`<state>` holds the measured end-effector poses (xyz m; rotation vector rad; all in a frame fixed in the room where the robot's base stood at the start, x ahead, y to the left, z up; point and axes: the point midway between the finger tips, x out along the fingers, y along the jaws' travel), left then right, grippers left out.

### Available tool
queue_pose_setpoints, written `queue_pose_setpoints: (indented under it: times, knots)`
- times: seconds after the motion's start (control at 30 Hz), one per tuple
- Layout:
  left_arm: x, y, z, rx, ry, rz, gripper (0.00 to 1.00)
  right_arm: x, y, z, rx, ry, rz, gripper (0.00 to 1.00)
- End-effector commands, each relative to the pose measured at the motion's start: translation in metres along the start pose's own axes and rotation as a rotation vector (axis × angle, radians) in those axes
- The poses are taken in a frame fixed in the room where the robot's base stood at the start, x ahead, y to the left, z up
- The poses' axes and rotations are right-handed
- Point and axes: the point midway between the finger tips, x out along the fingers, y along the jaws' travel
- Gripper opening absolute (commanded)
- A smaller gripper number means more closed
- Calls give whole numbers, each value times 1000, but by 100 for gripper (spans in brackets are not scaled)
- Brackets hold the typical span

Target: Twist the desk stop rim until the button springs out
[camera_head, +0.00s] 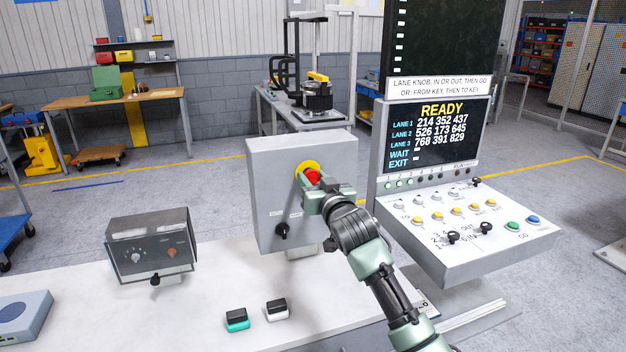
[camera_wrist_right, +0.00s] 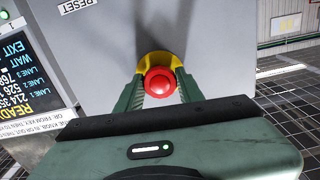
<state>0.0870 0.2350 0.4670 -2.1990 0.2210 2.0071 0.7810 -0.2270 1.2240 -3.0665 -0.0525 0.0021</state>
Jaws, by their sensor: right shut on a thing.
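The desk stop is a red mushroom button (camera_head: 313,177) on a yellow round backing (camera_head: 307,167), set in the front of a grey box (camera_head: 262,165) on the desk. My right gripper (camera_head: 312,186) reaches it from the front right and is shut on the red button's rim. In the right wrist view the red button (camera_wrist_right: 160,82) sits between the two green fingers, one on each side, with the yellow backing (camera_wrist_right: 152,60) behind it. Part of the button is hidden by the gripper in the head view. My left gripper is not in view.
A black knob (camera_head: 282,231) is low on the grey box. A console with a READY screen (camera_head: 436,135) and a button panel (camera_head: 470,232) stands to the right. A clear-covered box (camera_head: 152,246) and two small switches (camera_head: 237,320) are on the white desk (camera_head: 190,310) to the left.

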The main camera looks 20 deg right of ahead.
Motion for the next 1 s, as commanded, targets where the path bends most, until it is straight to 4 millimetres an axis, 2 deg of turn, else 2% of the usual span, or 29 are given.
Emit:
queue_pose_setpoints:
  times: [0.5, 1.0]
  knots:
    - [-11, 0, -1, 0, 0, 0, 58, 0, 0, -1, 352, 0, 0, 0]
    - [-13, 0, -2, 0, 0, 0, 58, 0, 0, -2, 434, 3, -1, 0]
